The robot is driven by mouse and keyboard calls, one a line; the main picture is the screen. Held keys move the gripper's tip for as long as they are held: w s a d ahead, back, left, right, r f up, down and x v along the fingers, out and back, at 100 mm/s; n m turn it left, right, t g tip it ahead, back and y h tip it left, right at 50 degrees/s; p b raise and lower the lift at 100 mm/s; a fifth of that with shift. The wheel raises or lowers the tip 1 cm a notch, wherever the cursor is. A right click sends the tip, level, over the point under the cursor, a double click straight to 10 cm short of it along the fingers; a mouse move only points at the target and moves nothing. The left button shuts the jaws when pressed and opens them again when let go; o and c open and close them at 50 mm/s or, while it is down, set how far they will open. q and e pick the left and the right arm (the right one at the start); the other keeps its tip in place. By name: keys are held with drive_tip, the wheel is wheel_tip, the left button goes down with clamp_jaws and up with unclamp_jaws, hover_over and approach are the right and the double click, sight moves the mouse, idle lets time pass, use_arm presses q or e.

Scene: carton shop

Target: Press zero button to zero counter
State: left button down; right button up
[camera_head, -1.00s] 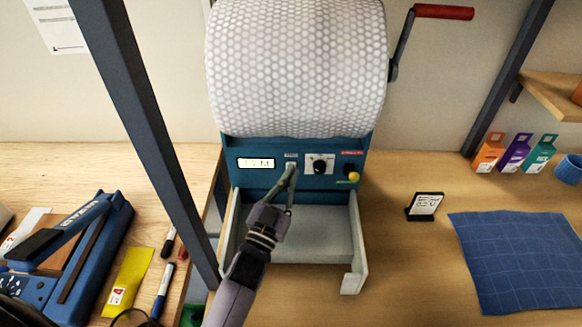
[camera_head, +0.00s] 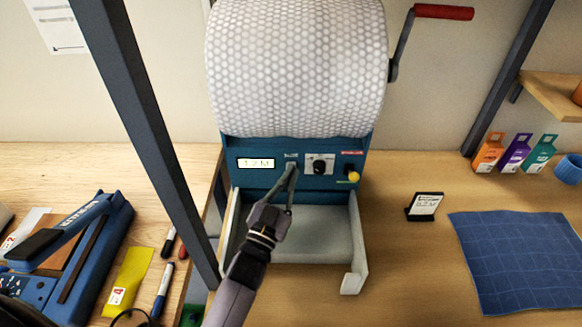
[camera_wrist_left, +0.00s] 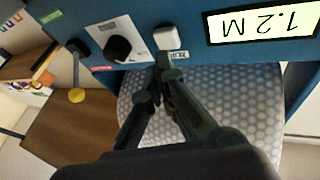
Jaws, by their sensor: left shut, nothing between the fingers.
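The blue bubble-wrap dispenser's panel (camera_head: 225,178) carries a counter display (camera_head: 256,163) that reads 1.2 M; in the left wrist view the counter display (camera_wrist_left: 262,24) appears upside down. The pale zero button (camera_wrist_left: 167,37) sits beside it, under a small label. My left gripper (camera_head: 292,172) is shut and empty, with its fingertips at the button. In the left wrist view the fingertips of the left gripper (camera_wrist_left: 163,60) are just below the button; I cannot tell whether they touch it. My right gripper is not in view.
The bubble-wrap roll (camera_head: 295,65) hangs above, with a red-handled crank (camera_head: 443,12) at right. A grey tray (camera_head: 357,235) lies below. A dark post (camera_head: 140,130) stands left.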

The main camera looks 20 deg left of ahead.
use_arm(q)
drive_tip(key=shift+w+a, duration=0.1)
drive_tip(key=shift+w, duration=0.3)
drive_tip(key=shift+w+a, duration=0.15)
drive_tip(key=shift+w, duration=0.25)
idle(0.6)
idle(0.4)
drive_tip(key=shift+s+d, duration=0.25)
drive_tip(key=shift+s, duration=0.6)
drive_tip(key=s, duration=0.2)
drive_tip(key=s+d+p, duration=0.1)
drive_tip(key=s, duration=0.1)
drive_tip(key=shift+s+d+p, duration=0.2)
drive_tip(key=shift+s+p, duration=0.1)
drive_tip(key=shift+s, duration=0.1)
